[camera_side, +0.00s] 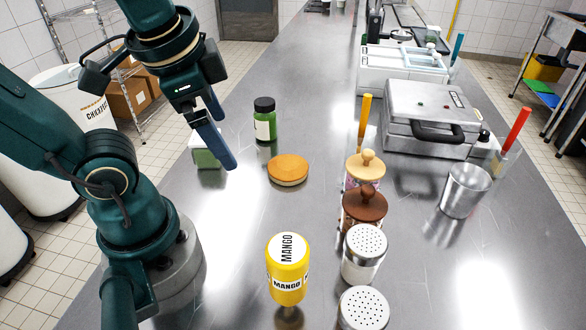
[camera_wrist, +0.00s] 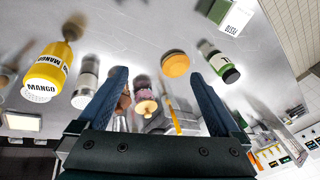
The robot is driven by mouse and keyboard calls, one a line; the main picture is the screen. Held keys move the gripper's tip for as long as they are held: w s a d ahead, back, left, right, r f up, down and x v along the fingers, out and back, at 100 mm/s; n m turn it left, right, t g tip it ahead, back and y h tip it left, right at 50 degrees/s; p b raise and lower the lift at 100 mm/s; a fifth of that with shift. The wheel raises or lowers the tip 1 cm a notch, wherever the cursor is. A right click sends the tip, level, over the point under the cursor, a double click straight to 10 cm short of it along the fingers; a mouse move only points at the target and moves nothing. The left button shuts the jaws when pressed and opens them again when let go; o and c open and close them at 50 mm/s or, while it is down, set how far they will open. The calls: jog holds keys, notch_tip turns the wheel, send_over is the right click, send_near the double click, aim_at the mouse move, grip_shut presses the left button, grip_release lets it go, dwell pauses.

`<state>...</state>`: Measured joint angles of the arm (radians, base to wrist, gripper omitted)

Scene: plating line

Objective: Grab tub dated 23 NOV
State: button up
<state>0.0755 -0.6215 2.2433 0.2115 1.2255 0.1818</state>
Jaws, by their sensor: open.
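No date reading 23 NOV is legible in either view, so I cannot tell which container is the dated tub. A low round tub with an orange lid (camera_side: 288,168) sits on the steel counter; it also shows in the wrist view (camera_wrist: 175,63). Two jars with knobbed lids, one tan (camera_side: 366,168) and one brown (camera_side: 363,207), stand to its right. My gripper (camera_side: 226,140) is open and empty, above the counter left of the orange-lidded tub. Its two blue fingers also show in the wrist view (camera_wrist: 156,75). A green-and-white box (camera_side: 205,153) is partly hidden behind the near finger.
A green bottle with a black cap (camera_side: 265,120) stands behind the orange-lidded tub. A yellow mango bottle (camera_side: 288,270) and metal shakers (camera_side: 363,252) stand in front. A press with a black handle (camera_side: 430,115) and a metal cup (camera_side: 465,190) are at right. The counter between tub and mango bottle is clear.

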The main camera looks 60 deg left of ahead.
jog(key=w+a+r+m+g+y, duration=0.2)
jog(key=a+r+m+y, duration=0.1)
jog(key=a+m+y, duration=1.1)
jog(key=f+h, duration=0.1)
jog(key=f, duration=0.4)
jog(key=f+m+h, duration=0.1)
jog(key=f, duration=0.5)
jog(key=d+f+m, duration=0.1)
jog(key=f, duration=0.4)
jog(key=shift+s+f+h, duration=0.2)
jog(key=shift+f+h, duration=0.05)
jog(key=shift+h, duration=0.15)
jog(key=shift+t, duration=0.3)
jog(key=shift+x, duration=2.6)
jog(key=c, duration=1.5)
